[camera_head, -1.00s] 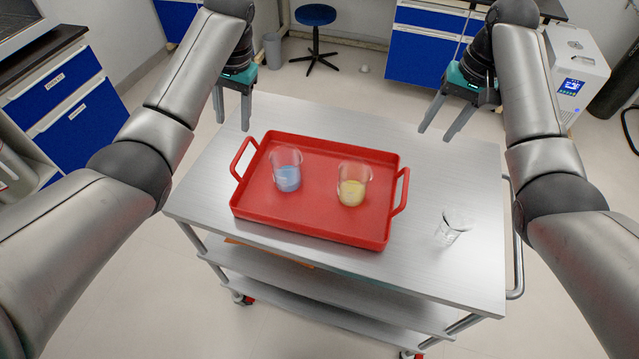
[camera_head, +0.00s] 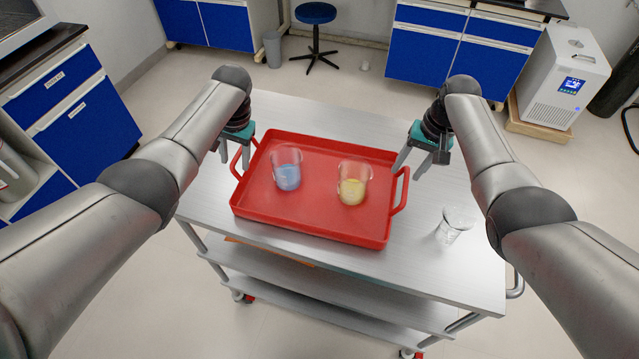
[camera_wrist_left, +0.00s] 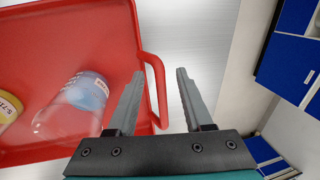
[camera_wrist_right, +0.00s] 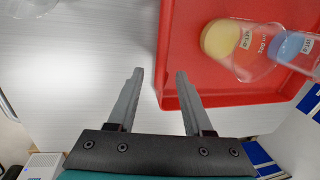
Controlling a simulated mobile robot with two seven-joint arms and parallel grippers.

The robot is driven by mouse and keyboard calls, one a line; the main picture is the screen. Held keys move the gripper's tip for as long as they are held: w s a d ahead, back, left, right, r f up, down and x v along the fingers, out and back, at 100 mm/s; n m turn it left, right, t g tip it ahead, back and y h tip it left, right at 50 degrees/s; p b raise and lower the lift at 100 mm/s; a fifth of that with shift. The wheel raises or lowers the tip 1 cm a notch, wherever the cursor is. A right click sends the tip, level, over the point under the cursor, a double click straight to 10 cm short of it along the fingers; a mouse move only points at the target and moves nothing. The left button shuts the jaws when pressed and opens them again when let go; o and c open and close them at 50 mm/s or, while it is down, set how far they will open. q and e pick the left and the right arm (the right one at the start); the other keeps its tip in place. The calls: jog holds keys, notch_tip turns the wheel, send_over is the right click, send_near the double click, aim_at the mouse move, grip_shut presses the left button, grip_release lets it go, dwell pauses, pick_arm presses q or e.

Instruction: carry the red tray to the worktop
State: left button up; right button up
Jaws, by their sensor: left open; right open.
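The red tray (camera_head: 310,223) lies flat on the metal cart. It holds a beaker of blue liquid (camera_head: 287,172) and a beaker of yellow liquid (camera_head: 352,186). My left gripper (camera_head: 235,165) is open at the tray's left handle (camera_head: 236,158). In the left wrist view, this handle (camera_wrist_left: 157,90) appears between the spread fingers (camera_wrist_left: 160,72), with nothing gripped. My right gripper (camera_head: 407,174) is open near the right handle (camera_head: 402,195). In the right wrist view, the tray's side wall (camera_wrist_right: 167,50) appears between its fingers (camera_wrist_right: 159,72); the handle cannot be made out.
The cart top (camera_head: 470,260) has free room at its right and back. An empty glass beaker (camera_head: 454,226) stands there, right of the tray. Blue cabinets with dark worktops (camera_head: 40,62) stand at the left and back. A stool (camera_head: 316,14) and white machine (camera_head: 565,75) are behind.

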pick_arm(q)
jog(key=shift+a+f, duration=0.1)
jog(key=shift+f, duration=0.5)
pick_arm(e)
jog(key=shift+a+f, duration=0.1)
jog(key=shift+f, duration=0.55)
pick_arm(q)
jog(key=shift+c, duration=0.2)
pick_arm(e)
jog(key=shift+c, duration=0.2)
pick_arm(q)
grip_shut()
pick_arm(e)
grip_shut()
